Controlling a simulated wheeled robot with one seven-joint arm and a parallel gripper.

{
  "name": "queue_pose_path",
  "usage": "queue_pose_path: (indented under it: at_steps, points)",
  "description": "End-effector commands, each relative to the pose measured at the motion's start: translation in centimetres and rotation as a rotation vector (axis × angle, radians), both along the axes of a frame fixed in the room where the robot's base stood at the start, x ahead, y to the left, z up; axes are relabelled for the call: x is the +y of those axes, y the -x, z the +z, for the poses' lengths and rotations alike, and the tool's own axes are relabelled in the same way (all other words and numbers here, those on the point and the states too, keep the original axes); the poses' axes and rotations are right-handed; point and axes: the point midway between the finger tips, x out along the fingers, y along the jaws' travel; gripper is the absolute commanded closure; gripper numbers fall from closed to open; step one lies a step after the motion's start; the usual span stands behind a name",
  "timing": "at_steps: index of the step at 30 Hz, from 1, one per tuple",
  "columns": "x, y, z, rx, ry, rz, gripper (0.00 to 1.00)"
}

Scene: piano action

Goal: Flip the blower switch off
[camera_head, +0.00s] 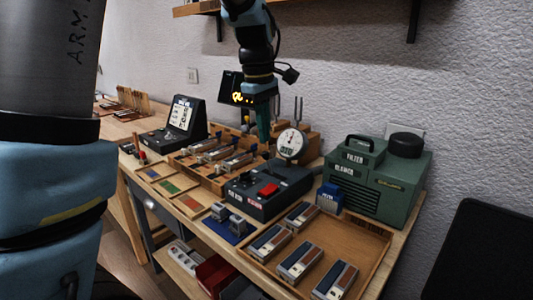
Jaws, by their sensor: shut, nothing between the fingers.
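A dark box (262,203) with a red switch (268,189) on its top stands near the middle of the bench. Its front labels are too small to read surely. I cannot tell which way the red switch is set. A green machine (405,180) with a handle, a black round cap and white labels stands behind it to the right. My gripper (263,139) points down over the back of the bench, behind and above the dark box and left of a round dial gauge (291,143). Its fingers are shut and hold nothing visible. It looks apart from the red switch.
A wooden tray (375,243) with several wood-and-metal blocks lies at the front right. A blue box (330,197) stands beside the green machine. Left are another wooden tray (177,163) and a black display unit (180,122). A wall shelf (330,3) hangs above.

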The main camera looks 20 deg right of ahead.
Motion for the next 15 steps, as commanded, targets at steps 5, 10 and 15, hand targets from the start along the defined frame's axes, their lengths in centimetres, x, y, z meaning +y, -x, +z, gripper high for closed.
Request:
queue_pose_path:
  at_steps: [5,10,15]
  points:
    - [-0.95,-0.22,0.00,-0.002,0.003,-0.002,1.00]
    - [-0.89,-0.24,0.12,-0.001,0.002,-0.001,1.00]
    - [-0.92,-0.26,-0.26,-0.001,0.001,-0.001,1.00]
